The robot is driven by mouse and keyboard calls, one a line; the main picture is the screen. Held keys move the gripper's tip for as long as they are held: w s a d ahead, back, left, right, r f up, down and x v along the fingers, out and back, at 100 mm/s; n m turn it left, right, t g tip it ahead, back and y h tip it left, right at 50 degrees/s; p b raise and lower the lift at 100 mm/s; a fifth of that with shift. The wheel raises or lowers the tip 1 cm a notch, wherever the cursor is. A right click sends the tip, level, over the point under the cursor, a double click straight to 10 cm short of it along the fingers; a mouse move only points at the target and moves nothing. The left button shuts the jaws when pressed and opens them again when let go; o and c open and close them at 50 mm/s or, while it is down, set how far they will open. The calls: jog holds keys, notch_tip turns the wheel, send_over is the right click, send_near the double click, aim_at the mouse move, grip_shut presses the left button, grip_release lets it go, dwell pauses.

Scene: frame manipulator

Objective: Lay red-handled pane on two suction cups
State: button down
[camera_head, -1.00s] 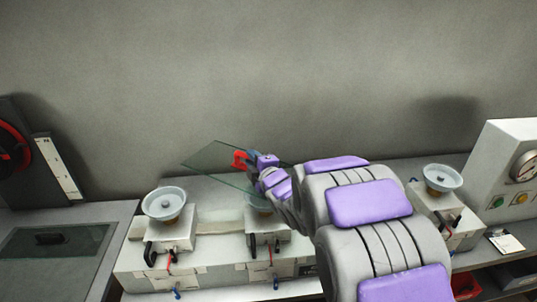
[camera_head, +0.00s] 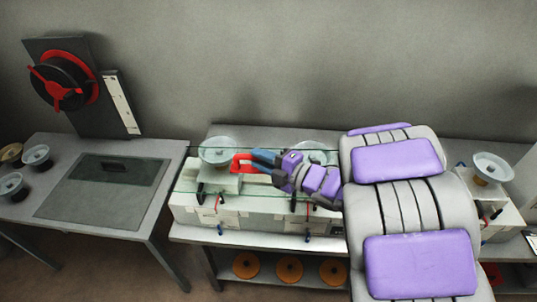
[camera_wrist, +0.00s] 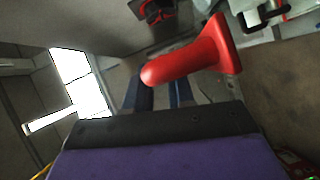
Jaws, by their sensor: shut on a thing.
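A clear glass pane (camera_head: 258,186) with thin green edges lies roughly flat over the white bench unit. Its red handle (camera_head: 241,164) shows in the head view and large in the wrist view (camera_wrist: 200,57). My gripper (camera_head: 264,160) is shut on the red handle; its blue fingers (camera_wrist: 160,94) also show in the wrist view. Two pale suction cups, the left one (camera_head: 216,149) and the right one (camera_head: 316,149), stand on the unit around the pane's height. I cannot tell whether the pane touches them. My arm partly hides the right cup's side.
A third suction cup (camera_head: 493,167) stands on a separate white block at the right. At the left, a grey table (camera_head: 105,205) holds a dark glass panel and several small cups. A red hand wheel (camera_head: 60,88) is behind it. Orange discs (camera_head: 289,269) sit on the lower shelf.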

jog(key=shift+w+a+p, duration=0.3)
jog(key=shift+w+a, duration=0.05)
jog(key=shift+w, duration=0.35)
jog(key=shift+w+d+r+p, duration=0.15)
jog(key=shift+w+d+p, duration=0.3)
jog(key=shift+w+d, duration=0.45)
jog(key=shift+w+d+p, duration=0.2)
jog(key=shift+w+p, duration=0.15)
jog(key=shift+w, duration=0.65)
jog(key=shift+w+a+f+p, duration=0.15)
jog(key=shift+w+a+p, duration=0.35)
jog(key=shift+w, duration=0.15)
jog(key=shift+w+a+f+p, duration=0.1)
jog(key=shift+w+a+p, duration=0.3)
jog(key=shift+w, duration=0.25)
jog(key=shift+w+d, duration=0.1)
jog(key=shift+w, duration=0.2)
jog(key=w+p, duration=0.6)
jog(key=w, duration=0.1)
notch_tip(320, 180, down, 6)
jog(key=b, duration=0.5)
jog(key=shift+d, duration=0.45)
